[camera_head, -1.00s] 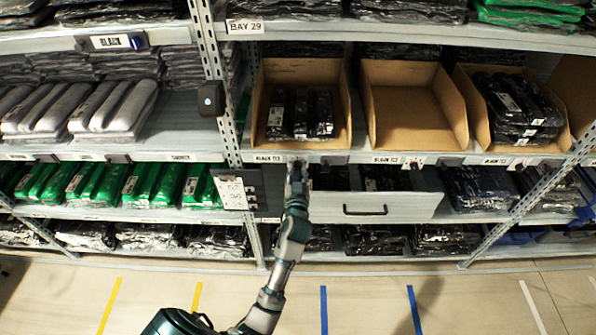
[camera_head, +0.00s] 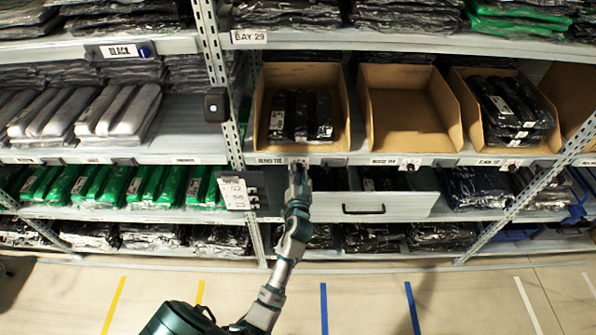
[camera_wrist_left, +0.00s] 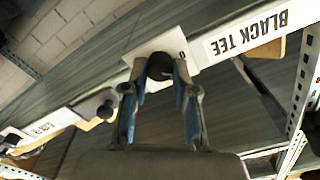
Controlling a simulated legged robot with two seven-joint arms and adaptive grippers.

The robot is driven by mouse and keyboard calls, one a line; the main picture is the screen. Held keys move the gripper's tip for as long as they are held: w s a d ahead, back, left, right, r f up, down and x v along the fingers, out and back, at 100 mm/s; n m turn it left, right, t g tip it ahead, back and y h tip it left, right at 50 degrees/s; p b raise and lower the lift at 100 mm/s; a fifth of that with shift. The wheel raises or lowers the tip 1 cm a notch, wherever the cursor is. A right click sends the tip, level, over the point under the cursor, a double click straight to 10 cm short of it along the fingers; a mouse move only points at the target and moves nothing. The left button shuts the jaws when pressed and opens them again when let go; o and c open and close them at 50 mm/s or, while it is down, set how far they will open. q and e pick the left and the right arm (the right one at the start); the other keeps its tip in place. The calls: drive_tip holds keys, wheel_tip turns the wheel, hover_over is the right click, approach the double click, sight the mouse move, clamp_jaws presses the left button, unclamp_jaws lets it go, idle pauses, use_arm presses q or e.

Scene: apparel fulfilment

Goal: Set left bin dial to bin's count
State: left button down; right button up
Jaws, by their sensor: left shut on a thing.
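The left bin (camera_head: 257,125) is an open cardboard bin on the middle shelf, with black wrapped packages (camera_head: 300,118) standing side by side in it. Their full number cannot be told, as some may be hidden. Its dial, a black round knob (camera_wrist_left: 160,66) on a white plate (camera_wrist_left: 145,48), sits on the shelf edge beside the "BLACK TEE" label (camera_wrist_left: 250,35). My left gripper (camera_head: 298,172) reaches up to the shelf edge under this bin and covers the dial in the head view. In the left wrist view, its fingers (camera_wrist_left: 160,85) are closed around the knob. The dial's reading is not legible.
An empty cardboard bin (camera_head: 410,110) and another with black packages (camera_head: 462,110) stand to the right, with their own dials (camera_head: 410,164) on the shelf edge. A half-open grey drawer (camera_head: 400,205) lies below right. A hanging number card (camera_head: 235,193) is just left of my gripper.

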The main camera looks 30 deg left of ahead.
use_arm(q)
drive_tip(key=shift+f+m+p, duration=0.35)
drive_tip(key=shift+f+m, duration=0.1)
drive_tip(key=shift+m, duration=0.55)
use_arm(e)
drive_tip(key=shift+s+d+f, duration=0.1)
drive_tip(key=shift+s+f, duration=0.65)
drive_tip(key=shift+f, duration=0.25)
use_arm(q)
drive_tip(key=c, duration=1.2)
unclamp_jaws()
drive_tip(key=o, duration=0.3)
drive_tip(key=shift+r, duration=0.2)
drive_tip(key=shift+s+d, duration=0.1)
drive_tip(key=shift+s, duration=0.05)
drive_tip(key=v, duration=1.1)
drive_tip(key=shift+s+d, duration=0.15)
drive_tip(key=shift+s, duration=0.1)
